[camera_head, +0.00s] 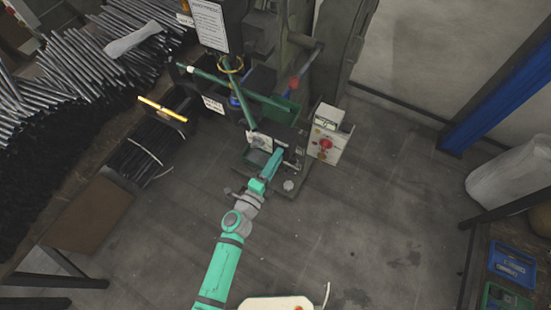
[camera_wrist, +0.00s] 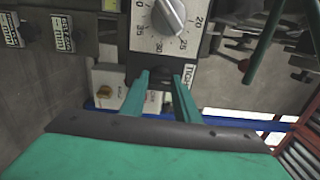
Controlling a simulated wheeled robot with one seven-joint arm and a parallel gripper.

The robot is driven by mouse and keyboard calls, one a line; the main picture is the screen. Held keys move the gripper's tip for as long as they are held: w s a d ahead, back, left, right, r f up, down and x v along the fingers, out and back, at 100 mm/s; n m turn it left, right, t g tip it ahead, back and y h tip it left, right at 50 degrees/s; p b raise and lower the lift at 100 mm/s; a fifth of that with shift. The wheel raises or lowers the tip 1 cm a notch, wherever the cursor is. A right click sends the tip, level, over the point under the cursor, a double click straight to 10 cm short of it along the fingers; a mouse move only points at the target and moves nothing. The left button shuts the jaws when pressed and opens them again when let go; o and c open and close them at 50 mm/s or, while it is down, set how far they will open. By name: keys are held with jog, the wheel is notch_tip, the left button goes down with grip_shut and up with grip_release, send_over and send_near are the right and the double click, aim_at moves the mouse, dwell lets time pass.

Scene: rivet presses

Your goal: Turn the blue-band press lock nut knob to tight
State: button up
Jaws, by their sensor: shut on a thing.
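My gripper (camera_wrist: 163,82) reaches up to the press in the wrist view, its two green fingers on either side of a small dark knob (camera_wrist: 163,71) below the dial. The knob is mostly hidden, so its turn angle cannot be told. A label reading TIGHT (camera_wrist: 188,74) shows at the right finger. The dial plate (camera_wrist: 147,42) above has numbers and a grey pointer (camera_wrist: 168,14). In the head view my gripper (camera_head: 274,160) is at the lower front of the press (camera_head: 262,85), and the knob is not distinguishable. A blue band (camera_wrist: 225,122) crosses behind the fingers in the wrist view.
A control box (camera_head: 328,138) with a red button stands right of the press. A dark bin (camera_head: 150,145) and piles of metal rods (camera_head: 95,60) lie to the left. A blue post (camera_head: 495,100) stands at the right. The floor (camera_head: 370,220) between is clear.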

jog(key=o, duration=1)
jog(key=shift+o, duration=0.2)
jog(key=shift+s, duration=0.1)
jog(key=v, duration=1)
jog(key=shift+s+a, duration=0.2)
jog(key=shift+a, duration=0.05)
jog(key=shift+s, duration=0.1)
